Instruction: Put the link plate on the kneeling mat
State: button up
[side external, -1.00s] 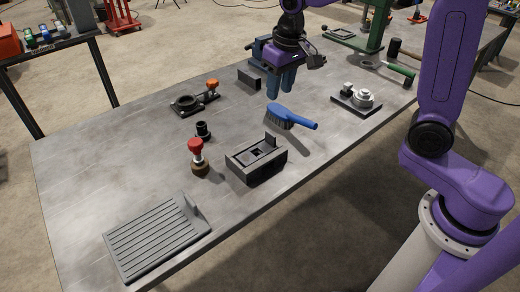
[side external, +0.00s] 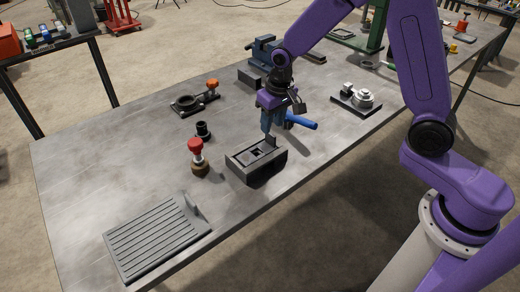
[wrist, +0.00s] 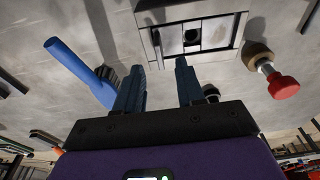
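My gripper (side external: 267,128) is open and empty, fingers pointing down above the table, just behind a dark rectangular block (side external: 257,165). In the wrist view, the two blue fingers (wrist: 160,75) stand apart, with the block (wrist: 215,56) beyond their tips. The block has a recessed top with grey pieces around a dark opening, and a thin dark plate (side external: 271,142) stands up at its far end. I cannot tell for sure which piece is the link plate. A grey ribbed slab (side external: 150,240), apparently the kneeling mat, lies at the table's near left end.
A blue-handled brush (side external: 303,122) lies behind my gripper, partly hidden. A red-knobbed stamp (side external: 197,150) and a black cylinder (side external: 203,130) stand left of the block. A metal fixture (side external: 358,98) sits to the right. Bare table lies between the stamp and ribbed slab.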

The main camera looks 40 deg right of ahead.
aim_at(271, 134)
jog(key=shift+w+f, duration=0.2)
jog(key=shift+f, duration=1.1)
jog(key=shift+w+f, duration=0.15)
jog(key=shift+f, duration=1.15)
grip_shut()
